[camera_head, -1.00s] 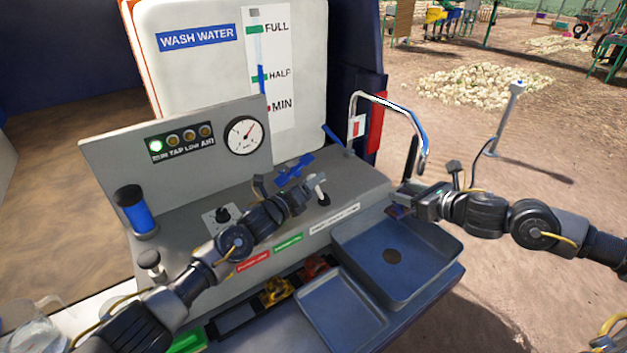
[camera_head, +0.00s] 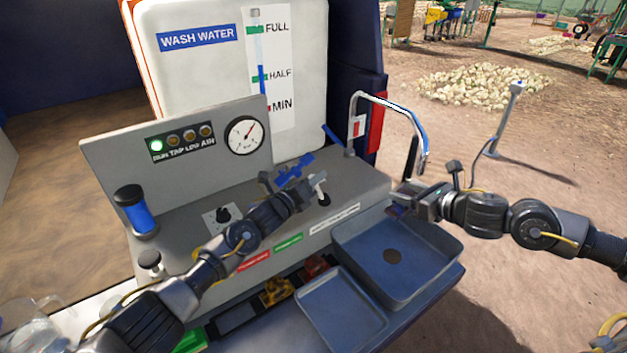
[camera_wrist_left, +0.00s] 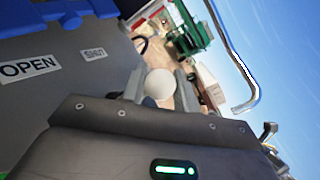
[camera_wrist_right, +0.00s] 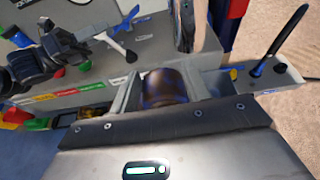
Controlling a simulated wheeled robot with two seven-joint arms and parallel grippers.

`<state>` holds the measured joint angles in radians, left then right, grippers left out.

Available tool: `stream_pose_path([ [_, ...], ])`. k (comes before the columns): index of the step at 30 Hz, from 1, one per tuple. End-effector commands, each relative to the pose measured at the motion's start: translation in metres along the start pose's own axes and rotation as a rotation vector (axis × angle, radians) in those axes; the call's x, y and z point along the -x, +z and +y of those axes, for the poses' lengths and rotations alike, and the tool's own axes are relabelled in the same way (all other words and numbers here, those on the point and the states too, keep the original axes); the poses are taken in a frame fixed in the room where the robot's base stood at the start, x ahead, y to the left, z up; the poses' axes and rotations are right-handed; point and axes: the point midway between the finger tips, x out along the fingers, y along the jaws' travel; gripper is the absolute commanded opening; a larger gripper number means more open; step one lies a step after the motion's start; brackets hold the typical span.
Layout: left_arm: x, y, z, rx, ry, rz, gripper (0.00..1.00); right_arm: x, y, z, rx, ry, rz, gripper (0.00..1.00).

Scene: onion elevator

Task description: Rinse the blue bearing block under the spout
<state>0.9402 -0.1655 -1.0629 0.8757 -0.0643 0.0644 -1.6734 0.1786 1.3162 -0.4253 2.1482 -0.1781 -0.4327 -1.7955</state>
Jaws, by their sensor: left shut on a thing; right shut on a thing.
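In the right wrist view the block (camera_wrist_right: 165,84) sits between the fingers and looks dark blue with brown patches. The chrome spout (camera_head: 388,101) arches above, its mouth close above the right gripper. I cannot make out a water stream. My left gripper (camera_head: 308,190) is shut on a lever with a pale knob on the grey console. In the left wrist view the round white knob (camera_wrist_left: 160,83) is between the fingers, near OPEN and SHUT labels.
The grey sink basin (camera_head: 449,269) and a shallow tray (camera_head: 341,318) stand in front of the console (camera_head: 350,185). A blue valve handle (camera_head: 295,170) is just behind the left gripper.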

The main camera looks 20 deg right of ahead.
Motion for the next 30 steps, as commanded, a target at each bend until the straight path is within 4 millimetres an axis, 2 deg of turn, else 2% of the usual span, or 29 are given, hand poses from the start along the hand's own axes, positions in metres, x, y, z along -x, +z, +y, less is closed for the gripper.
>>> stream_pose_path([
  [4,-0.001,0.0,0.0,-0.002,0.004,0.004,0.0,0.0,0.002,0.0,0.0,0.0,-0.003,0.11],
  [11,-0.013,0.001,-0.006,-0.044,0.087,0.093,0.0,0.0,0.002,0.0,0.0,0.0,-0.003,0.11],
  [20,-0.014,0.0,-0.005,-0.045,0.098,0.102,0.0,0.0,0.002,0.0,0.0,0.0,-0.003,0.11],
  [21,-0.014,0.0,-0.005,-0.045,0.098,0.102,0.35,0.0,0.002,0.0,0.0,0.0,-0.003,0.11],
  [25,-0.014,0.0,-0.006,-0.045,0.097,0.102,0.51,0.0,0.002,0.0,0.0,0.0,-0.003,0.11],
  [30,-0.014,0.0,-0.006,-0.045,0.096,0.102,0.51,0.0,0.002,0.0,0.0,0.0,-0.003,0.11],
])
